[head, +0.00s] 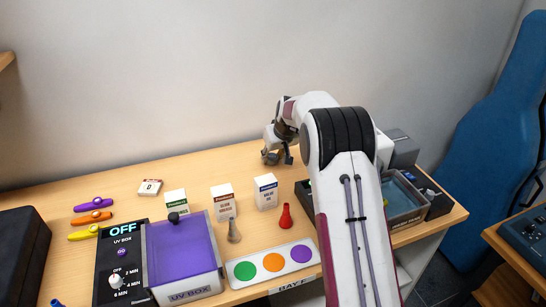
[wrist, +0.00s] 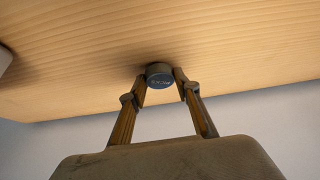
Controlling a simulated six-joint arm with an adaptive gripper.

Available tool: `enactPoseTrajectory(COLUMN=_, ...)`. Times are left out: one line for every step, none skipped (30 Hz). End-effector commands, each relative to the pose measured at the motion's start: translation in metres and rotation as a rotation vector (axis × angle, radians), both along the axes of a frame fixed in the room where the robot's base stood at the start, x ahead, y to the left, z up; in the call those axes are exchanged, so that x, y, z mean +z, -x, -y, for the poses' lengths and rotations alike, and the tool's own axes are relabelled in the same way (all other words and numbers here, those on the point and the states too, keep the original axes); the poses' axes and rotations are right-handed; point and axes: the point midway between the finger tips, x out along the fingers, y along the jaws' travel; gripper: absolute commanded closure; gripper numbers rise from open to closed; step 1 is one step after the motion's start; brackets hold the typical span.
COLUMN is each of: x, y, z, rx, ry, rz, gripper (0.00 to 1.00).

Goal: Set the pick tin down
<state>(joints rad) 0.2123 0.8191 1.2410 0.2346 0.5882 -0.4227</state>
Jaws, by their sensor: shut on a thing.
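The pick tin (wrist: 159,75) is a small round grey tin with a blue label on top. It shows in the wrist view between the fingertips of my gripper (wrist: 160,80), which is shut on it. The tin is close to the wooden table top; I cannot tell whether it touches. In the head view my gripper (head: 278,158) is low over the back of the table, behind the small white boxes. The tin cannot be made out there.
Three small boxes (head: 265,191) stand in front of my gripper. A white card (head: 150,187) marked 0 lies to the left. A purple-lidded UV box (head: 182,250), a strip with coloured dots (head: 243,272) and a red cone-shaped piece (head: 286,217) are nearer the front. The table's back left is clear.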

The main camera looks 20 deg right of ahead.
Motion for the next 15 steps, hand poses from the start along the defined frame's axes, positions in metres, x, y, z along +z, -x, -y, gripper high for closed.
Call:
enactPoseTrajectory(x=-0.0033, y=0.0002, z=-0.0001, rx=0.000, ry=0.000, rz=0.000, gripper=0.89)
enactPoseTrajectory(x=-0.0044, y=0.0002, z=-0.0001, rx=0.000, ry=0.000, rz=0.000, gripper=0.89)
enactPoseTrajectory(x=-0.0052, y=0.0002, z=0.0000, rx=0.000, ry=0.000, rz=0.000, gripper=0.89)
enactPoseTrajectory(x=-0.0055, y=0.0001, z=0.0000, rx=0.000, ry=0.000, rz=0.000, gripper=0.89)
enactPoseTrajectory(x=-0.0056, y=0.0000, z=0.0001, rx=0.000, ry=0.000, rz=0.001, gripper=0.89)
enactPoseTrajectory(x=-0.0054, y=0.0000, z=0.0001, rx=0.000, ry=0.000, rz=0.001, gripper=0.89)
enactPoseTrajectory(x=-0.0054, y=0.0000, z=0.0001, rx=0.000, ry=0.000, rz=0.001, gripper=0.89)
enactPoseTrajectory(x=-0.0053, y=0.0000, z=0.0001, rx=0.000, ry=0.000, rz=0.001, gripper=0.89)
enactPoseTrajectory(x=-0.0053, y=0.0000, z=0.0001, rx=0.000, ry=0.000, rz=0.001, gripper=0.89)
enactPoseTrajectory(x=-0.0053, y=0.0000, z=0.0001, rx=0.000, ry=0.000, rz=0.001, gripper=0.89)
enactPoseTrajectory(x=-0.0053, y=0.0000, z=0.0001, rx=0.000, ry=0.000, rz=0.001, gripper=0.89)
enactPoseTrajectory(x=-0.0056, y=0.0000, z=0.0001, rx=0.000, ry=0.000, rz=0.001, gripper=0.89)
enactPoseTrajectory(x=-0.0060, y=0.0000, z=0.0001, rx=0.000, ry=0.000, rz=0.001, gripper=0.89)
enactPoseTrajectory(x=-0.0065, y=0.0001, z=0.0001, rx=0.000, ry=0.000, rz=0.001, gripper=0.89)
enactPoseTrajectory(x=-0.0073, y=0.0001, z=0.0001, rx=0.000, ry=0.000, rz=0.000, gripper=0.89)
